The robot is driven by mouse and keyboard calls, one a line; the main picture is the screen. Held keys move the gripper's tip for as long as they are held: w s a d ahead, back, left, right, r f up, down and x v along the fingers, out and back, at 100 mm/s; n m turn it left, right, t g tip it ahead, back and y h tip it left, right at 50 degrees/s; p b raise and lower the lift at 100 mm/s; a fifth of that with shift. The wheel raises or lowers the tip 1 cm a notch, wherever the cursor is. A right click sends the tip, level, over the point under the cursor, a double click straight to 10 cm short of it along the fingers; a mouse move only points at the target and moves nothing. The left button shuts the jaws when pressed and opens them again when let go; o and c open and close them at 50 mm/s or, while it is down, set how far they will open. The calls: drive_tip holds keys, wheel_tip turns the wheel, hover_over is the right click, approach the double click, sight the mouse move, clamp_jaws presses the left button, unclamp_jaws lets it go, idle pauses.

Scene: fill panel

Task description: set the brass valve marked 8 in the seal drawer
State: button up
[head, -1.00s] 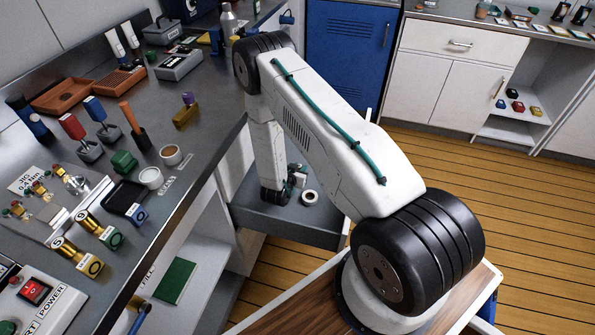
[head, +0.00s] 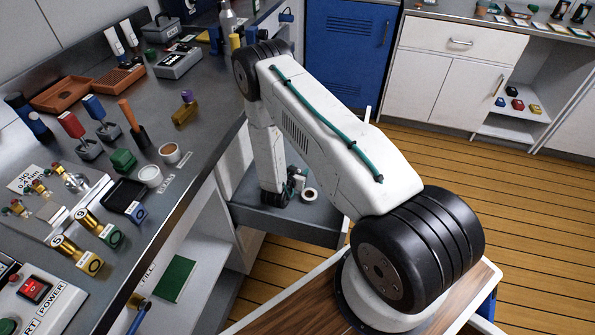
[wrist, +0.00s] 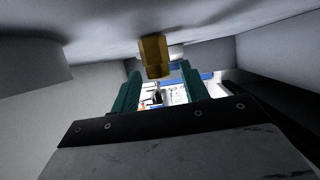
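In the wrist view, my gripper (wrist: 160,85) has its two teal fingers spread apart. A brass piece (wrist: 153,52) sits at the grey surface between and just past the fingertips, with gaps on both sides. No number shows on it, so I cannot tell whether it is the valve marked 8. In the head view, my arm reaches down into an open grey drawer (head: 300,228); my gripper is mostly hidden there. No label on this drawer is readable. On the bench stand brass valves with a yellow base (head: 90,263) and a green base (head: 112,237).
A white ring (head: 309,194) lies in the drawer beside my wrist. The bench holds a black tray (head: 122,195), small round cups (head: 150,176) and a power box (head: 36,290). A blue cabinet (head: 350,50) stands behind. The wooden floor at the right is clear.

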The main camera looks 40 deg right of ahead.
drive_tip(key=shift+r, duration=0.2)
drive_tip(key=v, duration=0.8)
drive_tip(key=shift+w+d+r, duration=0.1)
drive_tip(key=shift+d+r, duration=0.05)
drive_tip(key=shift+r, duration=0.15)
